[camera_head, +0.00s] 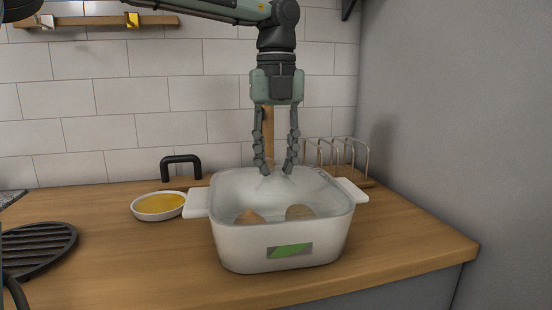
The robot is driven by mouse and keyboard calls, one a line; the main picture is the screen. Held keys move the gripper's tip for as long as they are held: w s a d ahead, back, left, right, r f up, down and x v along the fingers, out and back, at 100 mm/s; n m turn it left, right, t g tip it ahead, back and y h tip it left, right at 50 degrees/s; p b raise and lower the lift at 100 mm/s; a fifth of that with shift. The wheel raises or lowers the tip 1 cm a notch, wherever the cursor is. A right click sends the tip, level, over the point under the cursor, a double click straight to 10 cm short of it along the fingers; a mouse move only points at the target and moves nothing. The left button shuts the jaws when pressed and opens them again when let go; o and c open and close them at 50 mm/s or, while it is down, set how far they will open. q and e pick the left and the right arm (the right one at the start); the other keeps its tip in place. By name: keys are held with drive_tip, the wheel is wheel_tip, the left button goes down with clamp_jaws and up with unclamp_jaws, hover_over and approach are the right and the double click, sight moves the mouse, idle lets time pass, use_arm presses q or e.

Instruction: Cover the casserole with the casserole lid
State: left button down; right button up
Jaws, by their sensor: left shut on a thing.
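The casserole (275,248) is a white, roughly square dish with two side handles and a green label on its front. It stands upright on the wooden counter, with brown pieces showing inside. The casserole lid (262,190) looks like a clear, whitish sheet over the casserole's opening. My left gripper (276,172) points straight down over the middle of the casserole, with its fingertips shut on the lid's knob, which they mostly hide. I cannot tell whether the lid's edge touches the rim all round. My right gripper is not in view.
A small white dish of yellow food (158,206) is left of the casserole. A black handle (181,162) stands behind it. A black slatted trivet (38,248) lies far left. A wire rack (345,160) stands behind right. The counter's front right is clear, beside a grey wall.

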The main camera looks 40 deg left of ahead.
use_arm(q)
drive_tip(key=shift+r, duration=0.1)
drive_tip(key=c, duration=1)
unclamp_jaws()
drive_tip(key=shift+c, duration=0.2)
drive_tip(key=shift+o, duration=0.3)
wheel_tip(320, 180, up, 12)
